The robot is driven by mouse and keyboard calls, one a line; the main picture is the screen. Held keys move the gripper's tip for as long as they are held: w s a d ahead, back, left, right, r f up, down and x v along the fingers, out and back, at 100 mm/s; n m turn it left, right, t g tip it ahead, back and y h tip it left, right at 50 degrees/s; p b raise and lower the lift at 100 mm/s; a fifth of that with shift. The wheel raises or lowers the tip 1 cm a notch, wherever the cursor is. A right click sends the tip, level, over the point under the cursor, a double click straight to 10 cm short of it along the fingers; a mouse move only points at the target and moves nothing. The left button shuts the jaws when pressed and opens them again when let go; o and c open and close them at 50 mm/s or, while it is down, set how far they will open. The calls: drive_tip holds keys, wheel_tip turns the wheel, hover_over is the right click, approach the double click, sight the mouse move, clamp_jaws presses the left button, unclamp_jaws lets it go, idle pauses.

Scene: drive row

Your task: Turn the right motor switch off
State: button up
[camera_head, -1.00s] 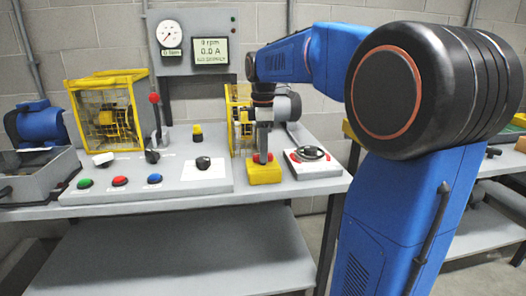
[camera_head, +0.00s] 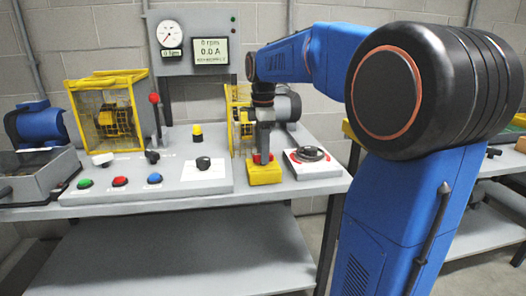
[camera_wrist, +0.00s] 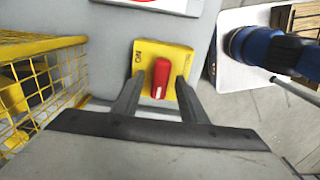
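The right motor switch is a yellow box (camera_head: 264,176) with a red knob, on the bench's right part below the arm. In the wrist view, its yellow plate (camera_wrist: 150,58) carries an ON label at the left, and the red knob (camera_wrist: 160,78) stands upright in the picture. My gripper (camera_wrist: 158,84) has one finger on each side of the knob, with visible gaps between. The tips are at the plate; I cannot tell if they touch it. In the head view, my gripper (camera_head: 263,152) points straight down at the switch and partly hides its knob.
A yellow cage (camera_head: 105,112) and a second cage (camera_head: 238,118) stand behind. A white panel (camera_head: 312,162) with a round dial is right of the switch. Green, red and blue buttons (camera_head: 120,181) line the left console. A gauge display (camera_head: 211,50) reads about 0 rpm, 0.0 A.

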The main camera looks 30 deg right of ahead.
wheel_tip(320, 180, up, 17)
drive_tip(key=shift+r, duration=0.2)
idle(0.6)
idle(0.4)
drive_tip(key=s+a+f+m+t, duration=0.1)
drive_tip(key=s+a+f+m, duration=0.2)
drive_tip(key=s+f, duration=0.6)
drive_tip(key=s+a+f+m+t, duration=0.2)
drive_tip(key=s+f+m, duration=0.4)
drive_tip(key=f, duration=0.5)
drive_tip(key=s+a+f+m+t, duration=0.1)
drive_tip(key=s+a+f+m, duration=0.3)
drive_tip(key=s+f, duration=0.7)
drive_tip(key=shift+s+a+m+t, duration=0.25)
drive_tip(key=shift+s+m+t, duration=0.15)
drive_tip(key=shift+m, duration=0.2)
drive_tip(key=shift+o, duration=0.6)
